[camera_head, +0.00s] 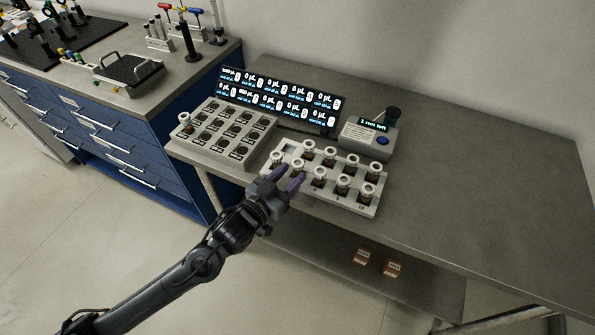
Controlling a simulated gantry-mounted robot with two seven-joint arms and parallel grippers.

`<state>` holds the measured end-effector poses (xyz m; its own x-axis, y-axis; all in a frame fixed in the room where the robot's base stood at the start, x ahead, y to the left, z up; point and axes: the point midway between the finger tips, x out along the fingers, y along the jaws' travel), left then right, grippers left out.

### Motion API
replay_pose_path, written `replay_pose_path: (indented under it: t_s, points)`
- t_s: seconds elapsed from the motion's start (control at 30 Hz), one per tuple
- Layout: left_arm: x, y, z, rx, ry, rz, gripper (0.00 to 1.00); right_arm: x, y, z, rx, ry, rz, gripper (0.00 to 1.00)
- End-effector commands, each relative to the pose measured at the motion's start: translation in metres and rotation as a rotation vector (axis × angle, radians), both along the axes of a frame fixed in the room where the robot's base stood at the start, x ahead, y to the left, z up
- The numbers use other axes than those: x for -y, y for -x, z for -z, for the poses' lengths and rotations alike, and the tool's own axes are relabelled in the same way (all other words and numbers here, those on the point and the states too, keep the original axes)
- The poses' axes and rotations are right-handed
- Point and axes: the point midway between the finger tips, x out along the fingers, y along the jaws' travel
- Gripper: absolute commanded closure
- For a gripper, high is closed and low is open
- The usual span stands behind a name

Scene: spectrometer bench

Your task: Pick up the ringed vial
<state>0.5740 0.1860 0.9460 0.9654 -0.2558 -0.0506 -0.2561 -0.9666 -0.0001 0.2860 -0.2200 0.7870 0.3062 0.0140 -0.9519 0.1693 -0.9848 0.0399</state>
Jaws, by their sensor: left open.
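Several small dark vials with pale ring-shaped tops stand upright in a light grey rack (341,205) on the bench. I cannot tell which one is the ringed vial. The vial (298,164) in the rack's near-left part is just beyond my left gripper's fingertips. My left gripper (289,178) has purple fingers, open and empty, over the rack's left end; I cannot tell whether it touches that vial. The rack's far-left corner shows an empty square recess (291,149). Another pale-topped vial (185,120) stands at the left corner of the grey slotted block. My right gripper is out of view.
The grey slotted block (213,152) with dark round wells stands left of the rack. Behind are a display panel (277,119) reading "0 µL" in many cells and a box (367,139) reading "1 run left" with a blue button. The bench (480,190) is clear at right.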

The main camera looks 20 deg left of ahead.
Motion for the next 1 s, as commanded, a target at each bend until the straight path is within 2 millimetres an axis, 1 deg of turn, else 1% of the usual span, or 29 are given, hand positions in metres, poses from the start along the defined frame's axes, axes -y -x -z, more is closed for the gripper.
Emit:
replay_pose_path:
  t_s: [0.03, 0.1, 0.3, 0.6, 0.83, 0.87, 1.0]
  points:
    - [0.002, -0.007, 0.003, 0.003, 0.0, 0.0, 0.55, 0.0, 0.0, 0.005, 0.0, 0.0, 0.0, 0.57]
    - [0.004, -0.016, 0.005, 0.003, 0.0, -0.001, 0.55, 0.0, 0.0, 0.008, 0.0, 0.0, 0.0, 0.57]
    - [0.009, -0.033, 0.005, 0.0, 0.001, 0.0, 0.55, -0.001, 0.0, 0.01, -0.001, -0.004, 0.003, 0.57]
    - [0.01, -0.035, 0.005, 0.0, 0.0, 0.0, 0.55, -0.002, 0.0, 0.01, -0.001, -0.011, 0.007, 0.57]
    - [0.009, -0.035, 0.005, 0.0, 0.0, 0.0, 0.9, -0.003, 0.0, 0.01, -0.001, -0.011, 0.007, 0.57]
    - [0.009, -0.035, 0.004, 0.0, 0.0, 0.0, 0.92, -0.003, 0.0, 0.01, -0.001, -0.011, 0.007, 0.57]
    - [0.009, -0.035, 0.004, 0.0, 0.0, 0.0, 0.93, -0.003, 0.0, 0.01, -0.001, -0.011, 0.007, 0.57]
